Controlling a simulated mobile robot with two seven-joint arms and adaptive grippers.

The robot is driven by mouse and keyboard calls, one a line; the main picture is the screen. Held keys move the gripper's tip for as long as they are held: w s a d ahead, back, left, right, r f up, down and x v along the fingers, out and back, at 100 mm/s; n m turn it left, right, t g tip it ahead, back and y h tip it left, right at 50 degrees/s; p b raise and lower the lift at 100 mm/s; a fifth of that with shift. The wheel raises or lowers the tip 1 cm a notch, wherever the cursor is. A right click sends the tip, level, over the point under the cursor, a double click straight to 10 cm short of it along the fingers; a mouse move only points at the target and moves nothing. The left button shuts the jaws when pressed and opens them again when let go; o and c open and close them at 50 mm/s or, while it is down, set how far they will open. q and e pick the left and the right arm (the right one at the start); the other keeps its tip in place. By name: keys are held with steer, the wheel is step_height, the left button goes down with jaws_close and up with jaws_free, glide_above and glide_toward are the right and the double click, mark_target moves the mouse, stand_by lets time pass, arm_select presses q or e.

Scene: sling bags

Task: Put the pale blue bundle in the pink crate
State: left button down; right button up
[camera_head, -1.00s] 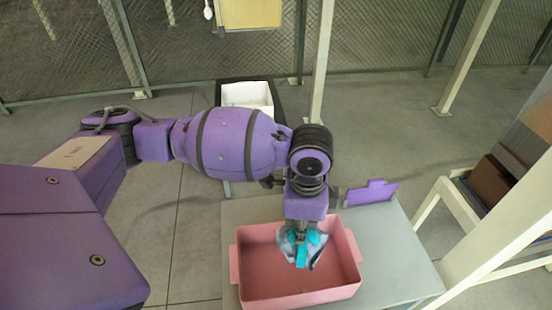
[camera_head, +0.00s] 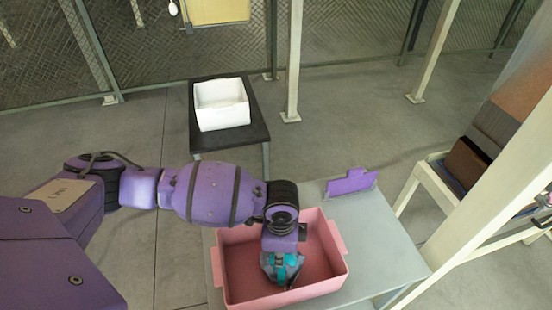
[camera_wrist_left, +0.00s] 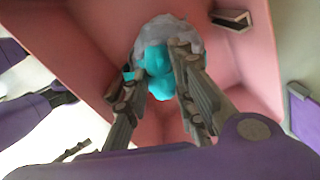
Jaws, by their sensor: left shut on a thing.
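The pink crate (camera_head: 243,272) stands on a grey table in the head view, and its pink walls (camera_wrist_left: 80,50) fill much of the left wrist view. My left gripper (camera_head: 281,256) points down into the crate, shut on the pale blue bundle (camera_head: 290,279). In the left wrist view the bundle (camera_wrist_left: 190,38) shows a greyish pale cloth and a bright teal part between my fingers (camera_wrist_left: 154,75). The bundle is within the crate's outline; I cannot tell whether it touches the floor. My wrist hides part of it. My right gripper is not in view.
A purple plate (camera_head: 351,181) stands upright at the grey table's (camera_head: 385,235) back edge. A white bin (camera_head: 222,104) sits on a black stand behind. A shelf with brown boxes (camera_head: 470,158) and pale posts is at the right.

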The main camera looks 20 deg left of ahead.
arm_select(q)
steer(key=shift+f, duration=1.35)
steer(key=shift+f, duration=0.1)
steer(key=c, duration=1.5)
jaws_free()
step_height(320, 180, up, 12)
steer(key=shift+r+p, duration=0.15)
steer(key=shift+p, duration=0.4)
